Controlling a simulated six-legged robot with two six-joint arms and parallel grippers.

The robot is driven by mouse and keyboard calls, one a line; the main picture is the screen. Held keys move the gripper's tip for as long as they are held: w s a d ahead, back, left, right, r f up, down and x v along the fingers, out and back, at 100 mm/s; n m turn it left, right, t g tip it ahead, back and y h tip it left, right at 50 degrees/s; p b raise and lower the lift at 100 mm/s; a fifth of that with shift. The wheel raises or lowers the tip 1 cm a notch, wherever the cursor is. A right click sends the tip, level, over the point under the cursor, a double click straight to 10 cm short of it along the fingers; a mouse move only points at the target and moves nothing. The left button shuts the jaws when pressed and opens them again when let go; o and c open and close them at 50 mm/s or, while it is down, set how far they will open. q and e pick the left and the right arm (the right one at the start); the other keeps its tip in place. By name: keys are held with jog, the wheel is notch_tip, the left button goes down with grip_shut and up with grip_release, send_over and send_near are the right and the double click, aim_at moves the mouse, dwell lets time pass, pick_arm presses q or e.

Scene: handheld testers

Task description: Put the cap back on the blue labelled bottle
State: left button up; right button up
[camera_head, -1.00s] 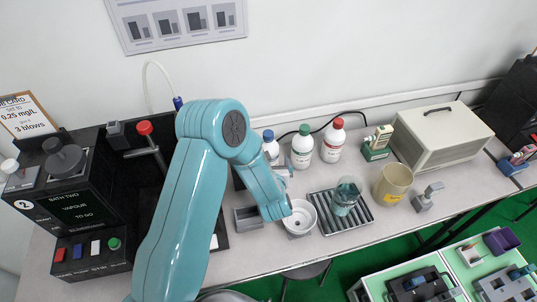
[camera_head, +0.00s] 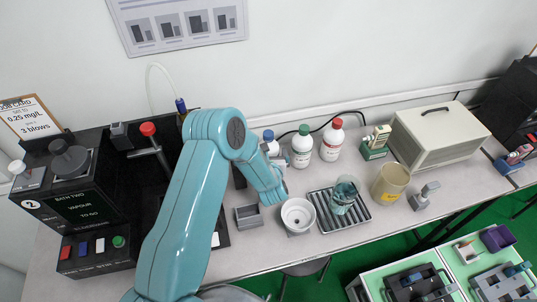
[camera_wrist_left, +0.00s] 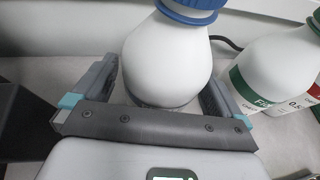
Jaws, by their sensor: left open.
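The bottle with the blue top (camera_head: 268,136) stands at the back of the bench, left of the green-capped bottle, partly hidden by my arm. In the left wrist view its white body (camera_wrist_left: 168,60) stands upright between the fingers of my left gripper (camera_wrist_left: 160,88), which are open on either side of it. A blue cap or collar (camera_wrist_left: 192,10) shows at its top, cut by the frame edge. I see no blue label on the visible side. In the head view my left gripper is mostly hidden behind my forearm. My right gripper is not in view.
A green-capped bottle (camera_head: 302,148) and a red-capped bottle (camera_head: 332,140) stand close to the right. A white bowl (camera_head: 298,214), a small grey tray (camera_head: 249,216) and a rack (camera_head: 328,222) with a glass beaker (camera_head: 343,197) lie in front. A black instrument stands left.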

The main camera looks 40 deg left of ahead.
pick_arm(q)
jog(key=c, duration=1.4)
notch_tip(320, 180, up, 20)
jog(key=shift+r+b, duration=0.1)
jog(key=shift+b, duration=0.65)
jog(key=shift+c, duration=0.2)
jog(key=o, duration=0.7)
jog(key=c, duration=0.7)
